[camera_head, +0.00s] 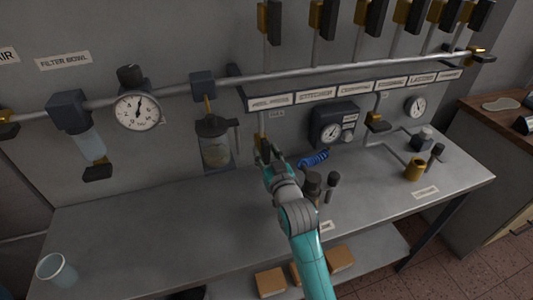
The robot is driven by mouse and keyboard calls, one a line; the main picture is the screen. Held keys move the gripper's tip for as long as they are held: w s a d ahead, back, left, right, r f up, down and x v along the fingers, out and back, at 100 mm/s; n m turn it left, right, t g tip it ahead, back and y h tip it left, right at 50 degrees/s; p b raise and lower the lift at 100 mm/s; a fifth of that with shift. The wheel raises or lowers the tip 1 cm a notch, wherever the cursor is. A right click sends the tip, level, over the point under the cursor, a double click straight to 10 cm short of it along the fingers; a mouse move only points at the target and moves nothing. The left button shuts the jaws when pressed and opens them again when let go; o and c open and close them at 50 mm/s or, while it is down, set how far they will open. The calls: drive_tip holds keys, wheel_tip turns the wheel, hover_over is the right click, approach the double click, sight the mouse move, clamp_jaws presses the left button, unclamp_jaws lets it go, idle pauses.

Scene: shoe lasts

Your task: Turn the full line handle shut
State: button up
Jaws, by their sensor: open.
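My gripper (266,147) is open at the end of my teal arm, close to the wall under the left end of the label row. It overlaps a brass fitting below the pipe; I cannot tell if they touch. Several brass valves with dark handles stand above the long horizontal pipe (300,76), the leftmost valve handle (275,20) and the rightmost valve handle (481,16) among them. A brass valve (476,52) sits at the pipe's right end. Another brass valve (7,117) shows at the left edge. No readable label marks which handle is the full line one.
A round gauge (138,111), a filter bowl (91,145) and a lubricator bowl (215,150) hang left of my gripper. A dark regulator (334,126) and blue coil (314,159) are on its right. A cup (57,270) stands on the bench (160,225), whose left part is mostly clear.

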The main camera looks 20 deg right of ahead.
clamp_jaws()
drive_tip(key=shift+m, duration=0.3)
drive_tip(key=m, duration=0.3)
drive_tip(key=shift+m, duration=0.3)
drive_tip(key=m, duration=0.4)
drive_tip(key=shift+m, duration=0.3)
drive_tip(key=m, duration=0.4)
drive_tip(key=shift+f+m, duration=0.1)
drive_tip(key=shift+m, duration=2.4)
